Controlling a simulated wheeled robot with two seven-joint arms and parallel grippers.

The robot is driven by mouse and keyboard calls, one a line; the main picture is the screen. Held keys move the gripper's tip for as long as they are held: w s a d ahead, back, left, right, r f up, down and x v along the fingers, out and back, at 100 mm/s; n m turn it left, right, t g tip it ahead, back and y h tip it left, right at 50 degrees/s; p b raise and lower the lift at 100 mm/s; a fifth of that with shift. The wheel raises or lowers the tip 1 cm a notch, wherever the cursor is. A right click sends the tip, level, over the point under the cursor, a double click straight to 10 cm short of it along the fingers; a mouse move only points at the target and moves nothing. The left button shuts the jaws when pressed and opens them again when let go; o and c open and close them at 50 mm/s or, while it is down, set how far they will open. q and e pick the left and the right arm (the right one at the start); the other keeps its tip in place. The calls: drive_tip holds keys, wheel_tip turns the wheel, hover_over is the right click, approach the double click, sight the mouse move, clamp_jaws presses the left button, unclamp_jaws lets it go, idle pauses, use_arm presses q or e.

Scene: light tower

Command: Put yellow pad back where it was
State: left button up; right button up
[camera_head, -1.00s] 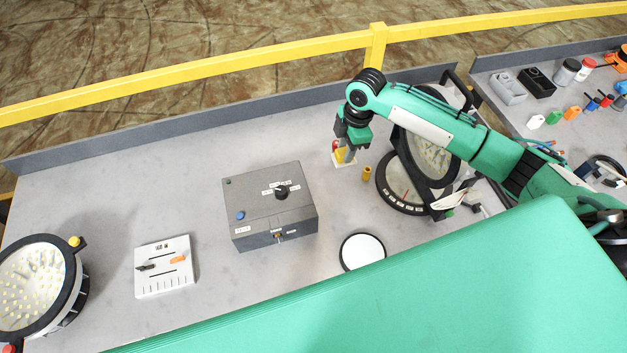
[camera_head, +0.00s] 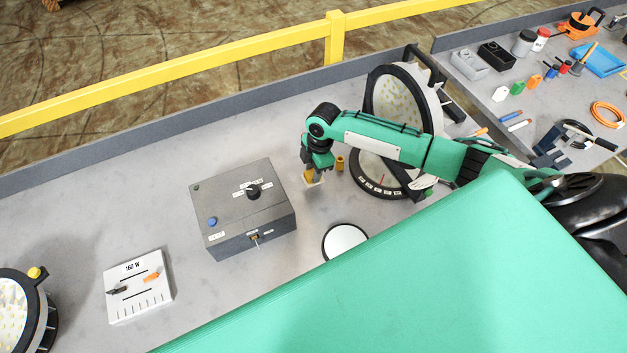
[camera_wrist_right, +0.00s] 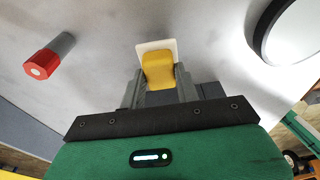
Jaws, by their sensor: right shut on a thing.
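The yellow pad (camera_head: 309,176) is a small yellow block with a flat white plate on it, at the right of the grey control box in the head view. My right gripper (camera_head: 312,172) points down and is shut on the pad. In the right wrist view the yellow pad (camera_wrist_right: 158,72) sits between both fingers, with the white plate (camera_wrist_right: 155,46) at its far end. I cannot tell whether the plate touches the bench. My left gripper is not in view.
The grey control box (camera_head: 243,210) stands left of the gripper. A short yellow cylinder (camera_head: 340,164) and a large round lamp (camera_head: 400,105) are to its right. A black-rimmed white disc (camera_head: 345,241) lies nearer me. A red-capped cylinder (camera_wrist_right: 45,60) shows in the wrist view.

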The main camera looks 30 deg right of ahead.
drive_tip(key=shift+f+b, duration=1.95)
drive_tip(key=shift+f, duration=0.25)
drive_tip(key=shift+r, duration=0.1)
drive_tip(key=o, duration=0.9)
drive_tip(key=shift+o, duration=0.2)
